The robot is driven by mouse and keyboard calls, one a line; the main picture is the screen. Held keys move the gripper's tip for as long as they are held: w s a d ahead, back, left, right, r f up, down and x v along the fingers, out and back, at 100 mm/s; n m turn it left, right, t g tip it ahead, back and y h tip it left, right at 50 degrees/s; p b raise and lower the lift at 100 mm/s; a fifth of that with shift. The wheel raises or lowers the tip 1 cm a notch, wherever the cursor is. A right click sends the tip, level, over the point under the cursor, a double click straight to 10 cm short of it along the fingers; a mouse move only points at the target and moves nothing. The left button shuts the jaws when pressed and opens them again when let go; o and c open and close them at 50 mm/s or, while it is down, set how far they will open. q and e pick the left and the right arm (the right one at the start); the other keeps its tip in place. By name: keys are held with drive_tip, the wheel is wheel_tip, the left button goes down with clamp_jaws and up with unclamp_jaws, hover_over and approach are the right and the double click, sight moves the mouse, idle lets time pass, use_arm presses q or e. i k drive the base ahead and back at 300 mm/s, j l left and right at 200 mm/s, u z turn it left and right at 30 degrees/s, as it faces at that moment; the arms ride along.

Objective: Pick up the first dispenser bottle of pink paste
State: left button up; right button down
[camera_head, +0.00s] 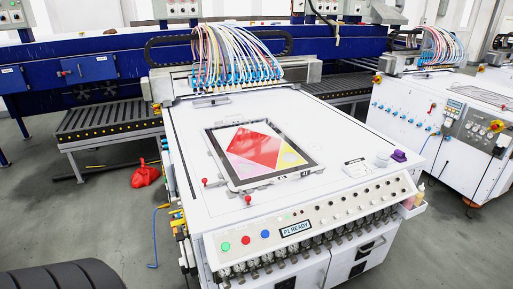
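A small bottle (420,191) with pale, yellowish-pink contents stands at the right front corner of the white machine. It sits upright in a small white side holder (410,211). It is too small to tell for certain whether the contents are pink paste, and I cannot tell whether more bottles stand behind it. A purple-topped container (399,156) and a low whitish round container (382,160) stand on the machine top nearby. Neither of my grippers is in view.
The white machine (290,120) fills the middle, with a framed coloured print (262,152) on top and a control panel (310,215) in front. A second machine (450,120) stands right. A red bundle (145,174) lies on the left floor. Grey floor is open at left and lower right.

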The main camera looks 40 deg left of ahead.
sight(408, 203)
drive_tip(key=u, duration=0.4)
drive_tip(key=i+l+u, duration=0.3)
drive_tip(key=l+u, duration=0.35)
drive_tip(key=i+l+u, duration=0.1)
drive_tip(key=l+u, duration=0.8)
drive_tip(key=l, duration=2.7)
